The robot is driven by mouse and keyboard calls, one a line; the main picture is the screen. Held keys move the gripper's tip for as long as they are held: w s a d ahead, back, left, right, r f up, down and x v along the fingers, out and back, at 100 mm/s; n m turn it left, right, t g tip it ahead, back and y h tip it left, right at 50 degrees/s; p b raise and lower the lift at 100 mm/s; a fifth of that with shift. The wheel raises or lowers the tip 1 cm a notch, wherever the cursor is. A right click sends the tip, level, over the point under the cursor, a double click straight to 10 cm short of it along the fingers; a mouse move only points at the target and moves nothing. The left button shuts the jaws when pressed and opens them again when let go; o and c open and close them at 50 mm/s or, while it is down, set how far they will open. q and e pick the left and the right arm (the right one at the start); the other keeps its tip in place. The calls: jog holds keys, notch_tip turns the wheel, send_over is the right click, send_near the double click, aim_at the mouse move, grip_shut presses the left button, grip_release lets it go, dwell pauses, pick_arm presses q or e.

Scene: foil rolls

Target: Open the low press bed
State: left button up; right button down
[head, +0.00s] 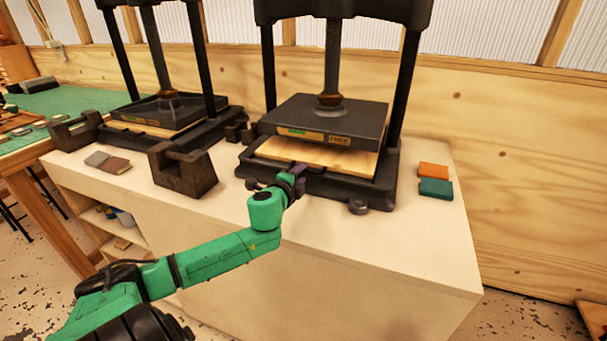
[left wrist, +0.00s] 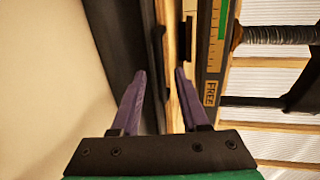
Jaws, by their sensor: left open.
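The nearer press has a pale wooden bed (head: 335,157) in a black base, below a raised dark plate (head: 325,118). My left gripper (head: 298,172) is at the front edge of this bed, with its purple fingers open. In the left wrist view the gripper (left wrist: 160,75) points at the bed's wooden edge (left wrist: 172,40). A small dark handle-like piece (left wrist: 158,48) on that edge lies ahead, between the finger lines; I cannot tell whether a finger touches it. The plate's edge carries a green strip and a "FREE" label (left wrist: 210,92). My right gripper is not in view.
A second press (head: 165,108) stands to the left on the same pale bench (head: 400,235). Dark metal blocks (head: 183,172) stand between them. Orange (head: 433,170) and teal (head: 436,188) blocks lie right of the nearer press. A green-topped table (head: 65,103) is far left.

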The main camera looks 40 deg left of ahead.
pick_arm(q)
jog(key=shift+x, duration=0.9)
jog(key=shift+s+d, duration=0.1)
grip_shut()
dwell(0.7)
